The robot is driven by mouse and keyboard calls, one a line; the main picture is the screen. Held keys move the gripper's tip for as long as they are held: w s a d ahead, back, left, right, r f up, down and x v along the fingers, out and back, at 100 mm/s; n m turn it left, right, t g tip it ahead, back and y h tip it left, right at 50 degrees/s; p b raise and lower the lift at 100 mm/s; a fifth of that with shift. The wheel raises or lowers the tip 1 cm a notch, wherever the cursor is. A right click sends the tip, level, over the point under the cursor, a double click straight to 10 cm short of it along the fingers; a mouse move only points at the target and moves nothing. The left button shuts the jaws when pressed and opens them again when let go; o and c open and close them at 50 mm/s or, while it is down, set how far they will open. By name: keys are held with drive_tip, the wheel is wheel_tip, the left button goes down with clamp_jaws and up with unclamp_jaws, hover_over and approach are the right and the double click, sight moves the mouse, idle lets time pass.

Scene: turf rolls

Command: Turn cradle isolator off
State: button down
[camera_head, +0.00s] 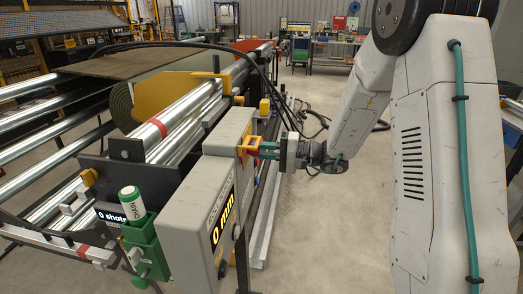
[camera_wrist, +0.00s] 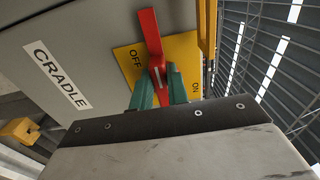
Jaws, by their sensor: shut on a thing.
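The cradle isolator is a red handle (camera_wrist: 150,32) on a yellow plate (camera_wrist: 127,57) marked OFF and ON, beside a white CRADLE label (camera_wrist: 57,75) on a grey panel. In the wrist view the handle points up and slightly left, just right of the OFF mark and away from ON. I cannot tell if it sits exactly at OFF. My gripper (camera_wrist: 162,88) has green fingers shut on the handle's lower part near its pivot. In the head view my gripper (camera_head: 268,150) reaches the red handle (camera_head: 254,143) on the side of the grey control box (camera_head: 208,185), from the right.
A rack with metal rollers (camera_head: 185,112) and a rolled turf mat (camera_head: 122,97) stands left of the box. A green holder (camera_head: 147,240) with a white-and-green cylinder (camera_head: 131,203) is at the box's left. Open concrete floor (camera_head: 320,235) lies to the right.

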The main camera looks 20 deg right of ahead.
drive_tip(key=shift+f, duration=0.1)
drive_tip(key=c, duration=1.4)
unclamp_jaws()
drive_tip(key=shift+o, duration=0.2)
drive_tip(key=v, duration=0.8)
